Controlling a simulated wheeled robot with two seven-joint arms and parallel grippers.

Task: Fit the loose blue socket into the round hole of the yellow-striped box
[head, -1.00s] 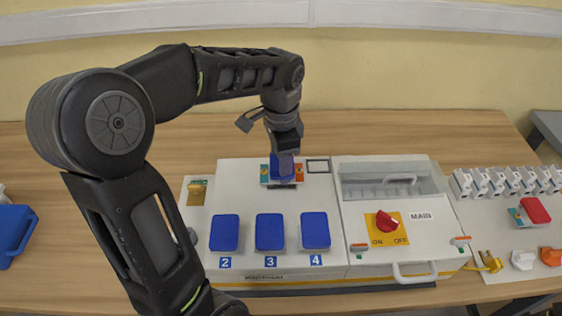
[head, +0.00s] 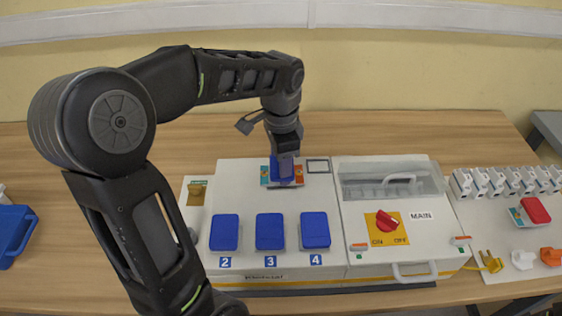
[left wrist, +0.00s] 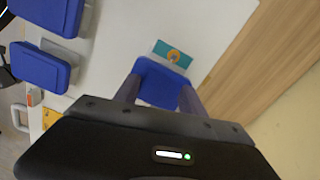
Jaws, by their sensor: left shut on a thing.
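My left gripper (head: 286,163) points down over the back of the white yellow-striped box (head: 232,176). It is shut on a blue socket (head: 283,178), which sits at a teal and orange label on the box top. In the left wrist view the socket (left wrist: 158,82) lies between the two fingers (left wrist: 158,95), with the label (left wrist: 172,54) just beyond it. The round hole is not visible, and I cannot tell whether the socket is seated in it. My right gripper is not in view.
Three blue sockets (head: 270,232) sit in the front row of the box, above labels 2, 3 and 4. The main switch box (head: 395,215) with a red knob adjoins on the right. A blue bin (head: 12,235) stands at far left.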

